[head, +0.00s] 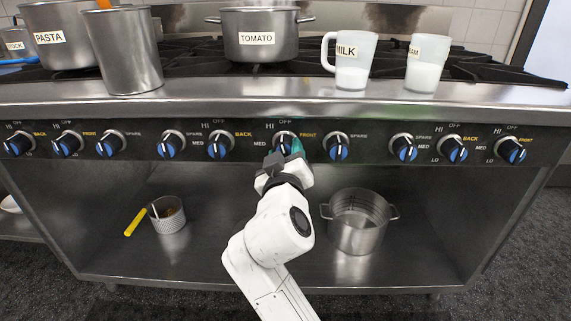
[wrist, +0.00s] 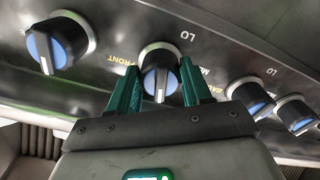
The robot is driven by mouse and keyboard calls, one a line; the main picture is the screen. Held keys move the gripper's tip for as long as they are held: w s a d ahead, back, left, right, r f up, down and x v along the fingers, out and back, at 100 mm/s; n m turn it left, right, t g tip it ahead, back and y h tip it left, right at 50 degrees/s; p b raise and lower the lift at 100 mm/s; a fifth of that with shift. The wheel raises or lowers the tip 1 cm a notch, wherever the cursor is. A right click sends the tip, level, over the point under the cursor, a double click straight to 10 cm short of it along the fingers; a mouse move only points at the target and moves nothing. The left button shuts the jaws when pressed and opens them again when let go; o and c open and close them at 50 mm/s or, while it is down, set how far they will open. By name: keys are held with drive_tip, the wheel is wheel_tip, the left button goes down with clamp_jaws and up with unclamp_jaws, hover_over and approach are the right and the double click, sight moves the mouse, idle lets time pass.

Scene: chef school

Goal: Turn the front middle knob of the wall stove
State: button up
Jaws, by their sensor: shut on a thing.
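The wall stove's knob panel (head: 370,133) runs across the head view. The front middle knob (head: 282,140) is black and blue on a silver ring, with a yellow FRONT label to its right. My gripper (head: 289,148) is at this knob and hides part of it. In the wrist view, this knob (wrist: 160,70) sits between the two green fingers of my gripper (wrist: 158,85), one on each side. The gripper is shut on it. The knob's white line points down in the wrist view, towards my gripper.
A SPARE knob (head: 337,146) is close on the right and a BACK knob (head: 220,144) on the left. A TOMATO pot (head: 260,22), MILK jug (head: 354,74) and metal cup (head: 127,60) stand above.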

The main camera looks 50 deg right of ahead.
drive_tip(key=shift+d+f+m+b, duration=0.1)
drive_tip(key=shift+m+b, duration=0.4)
drive_tip(key=shift+m, duration=0.2)
drive_tip(key=shift+d+f+m+b, duration=0.1)
drive_tip(key=shift+m+b, duration=0.35)
drive_tip(key=shift+m, duration=0.25)
drive_tip(key=o, duration=1.1)
drive_tip(key=shift+c, duration=0.2)
drive_tip(key=shift+a+r, duration=0.1)
drive_tip(key=p+v, duration=0.1)
drive_tip(key=v, duration=0.9)
drive_tip(key=shift+s+a+p, duration=0.2)
drive_tip(key=shift+a+p, duration=0.05)
drive_tip(key=shift+p, duration=0.05)
